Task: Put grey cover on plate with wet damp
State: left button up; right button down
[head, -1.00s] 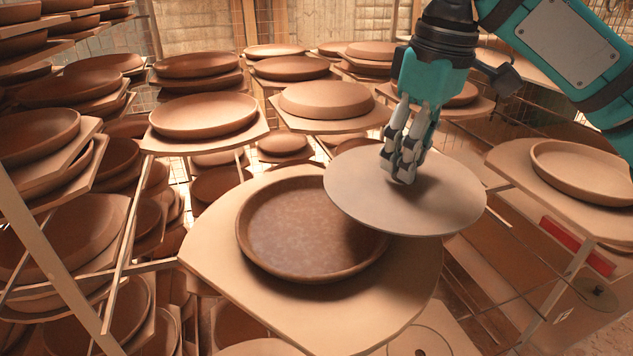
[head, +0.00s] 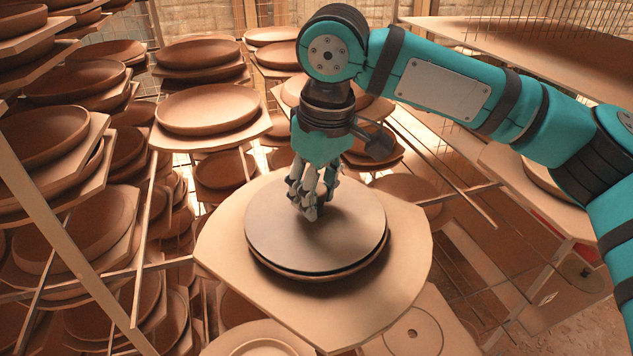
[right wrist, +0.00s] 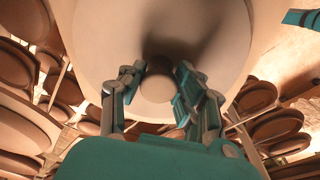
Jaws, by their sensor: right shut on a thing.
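The round grey cover (head: 355,222) lies over the dark damp plate (head: 318,277), of which only a thin rim shows below the cover's front and right edge. I cannot tell whether the cover touches the plate or hangs just above it. The plate stands on a pale board (head: 225,240). My right gripper (head: 312,212) is over the middle of the cover and shut on its knob. In the right wrist view the fingers (right wrist: 157,82) stand on both sides of the knob, against the cover's pale face (right wrist: 215,30). My left gripper is not in view.
Racks with stacked brown plates (head: 205,108) on boards stand at the left and behind. A metal rack frame (head: 500,275) is at the right. Another board (head: 415,325) lies lower in front.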

aim_at(323, 194)
jog(key=shift+d, duration=0.1)
jog(key=c, duration=1.2)
grip_release()
jog(key=shift+o, duration=1.2)
jog(key=r+b, duration=0.1)
jog(key=r, duration=0.2)
jog(key=r+b, duration=0.1)
jog(key=r, duration=0.3)
jog(key=s+r+b, duration=0.1)
jog(key=r, duration=0.2)
jog(key=shift+d+r, duration=0.3)
jog(key=shift+d, duration=0.05)
jog(key=shift+s+r, duration=0.1)
jog(key=shift+r, duration=0.6)
